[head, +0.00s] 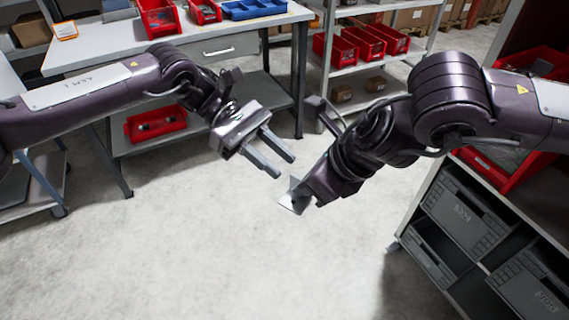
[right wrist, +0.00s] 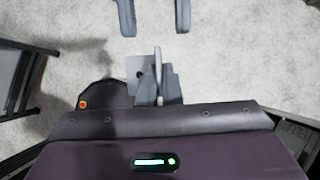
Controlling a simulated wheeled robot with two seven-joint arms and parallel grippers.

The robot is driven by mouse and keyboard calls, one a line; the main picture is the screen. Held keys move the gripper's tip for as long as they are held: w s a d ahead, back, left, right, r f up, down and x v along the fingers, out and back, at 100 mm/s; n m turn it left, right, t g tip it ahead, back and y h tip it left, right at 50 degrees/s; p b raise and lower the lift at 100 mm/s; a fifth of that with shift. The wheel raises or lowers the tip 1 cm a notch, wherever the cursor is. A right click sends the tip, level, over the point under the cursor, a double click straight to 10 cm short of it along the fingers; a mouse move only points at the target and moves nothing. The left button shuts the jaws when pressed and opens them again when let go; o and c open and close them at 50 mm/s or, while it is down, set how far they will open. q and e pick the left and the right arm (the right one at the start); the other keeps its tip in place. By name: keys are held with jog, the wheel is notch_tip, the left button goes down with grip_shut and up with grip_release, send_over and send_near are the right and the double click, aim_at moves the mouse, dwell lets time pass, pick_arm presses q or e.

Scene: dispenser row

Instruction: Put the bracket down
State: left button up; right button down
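The bracket (head: 293,199) is a small, thin, grey metal piece with a bent plate. My right gripper (head: 303,190) is shut on it and holds it up over open floor in the middle of the head view. In the right wrist view, a plate of the bracket (right wrist: 136,68) shows just left of my right gripper's fingers (right wrist: 158,72), which hide part of it. My left gripper (head: 283,167) is open and empty, with its two fingers apart, just above and left of the bracket. Its fingers (right wrist: 155,30) also show at the top of the right wrist view, apart from the bracket.
A workbench (head: 110,48) with red bins and a blue tray (head: 252,9) stands at the back left. A shelf rack with red bins (head: 362,42) is behind. A shelf with grey crates (head: 466,212) and a red tray is at right. The floor (head: 200,250) below is clear.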

pick_arm(q)
jog(key=shift+x, duration=1.35)
jog(key=shift+c, duration=0.3)
grip_shut()
pick_arm(e)
jog(key=c, duration=1.5)
grip_release()
jog(key=shift+c, duration=0.2)
